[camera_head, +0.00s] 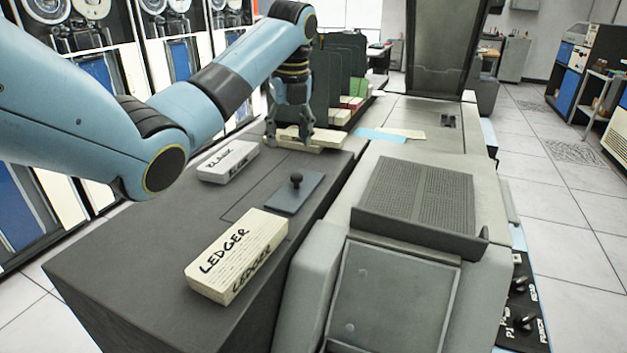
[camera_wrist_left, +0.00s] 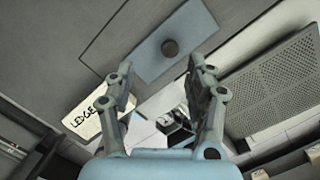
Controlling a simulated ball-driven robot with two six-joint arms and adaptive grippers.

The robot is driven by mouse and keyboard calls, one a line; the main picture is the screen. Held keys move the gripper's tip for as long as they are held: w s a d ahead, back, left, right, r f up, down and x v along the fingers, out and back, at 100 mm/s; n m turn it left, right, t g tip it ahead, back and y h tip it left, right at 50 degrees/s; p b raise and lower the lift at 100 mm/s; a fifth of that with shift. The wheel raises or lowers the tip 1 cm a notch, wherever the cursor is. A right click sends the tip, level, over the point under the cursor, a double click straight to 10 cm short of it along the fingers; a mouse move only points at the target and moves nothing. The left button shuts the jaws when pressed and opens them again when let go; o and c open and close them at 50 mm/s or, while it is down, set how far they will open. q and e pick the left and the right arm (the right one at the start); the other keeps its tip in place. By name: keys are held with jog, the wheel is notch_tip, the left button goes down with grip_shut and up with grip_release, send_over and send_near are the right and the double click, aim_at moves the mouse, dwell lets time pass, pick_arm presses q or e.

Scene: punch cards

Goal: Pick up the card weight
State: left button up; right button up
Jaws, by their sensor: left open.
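The card weight (camera_head: 303,196) is a flat blue-grey plate with a dark round knob, lying on the dark desk top in the head view. In the left wrist view the card weight (camera_wrist_left: 190,25) lies beyond my fingertips, its knob near the top middle. My left gripper (camera_head: 289,140) is open, with its fingers pointing down, at the far end of the desk behind the weight. In the left wrist view my left gripper (camera_wrist_left: 160,72) shows nothing held between its fingers. My right gripper is not in view.
A cream LEDGER card deck (camera_head: 236,252) lies in front of the weight and a white labelled box (camera_head: 228,162) to its left. Cream cards (camera_head: 328,138) lie by my left gripper, with dark upright dividers (camera_head: 345,62) behind. The grey card machine (camera_head: 419,195) stands at right.

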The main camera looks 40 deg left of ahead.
aim_at(296, 175)
pick_arm(q)
jog(key=f, duration=0.3)
jog(key=w+d+f, duration=0.1)
jog(key=f, duration=0.1)
jog(key=shift+w+f, duration=0.1)
jog(key=shift+f, duration=0.2)
jog(key=f, duration=0.3)
jog(key=f+p, duration=0.1)
jog(key=shift+w+a+f, duration=0.15)
jog(key=shift+a+f, duration=0.05)
jog(key=shift+a, duration=0.15)
jog(key=shift+f, duration=0.4)
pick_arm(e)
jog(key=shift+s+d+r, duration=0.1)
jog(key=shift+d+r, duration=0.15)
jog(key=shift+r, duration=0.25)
pick_arm(q)
jog(key=shift+c, duration=0.2)
jog(key=shift+c, duration=1.2)
grip_shut()
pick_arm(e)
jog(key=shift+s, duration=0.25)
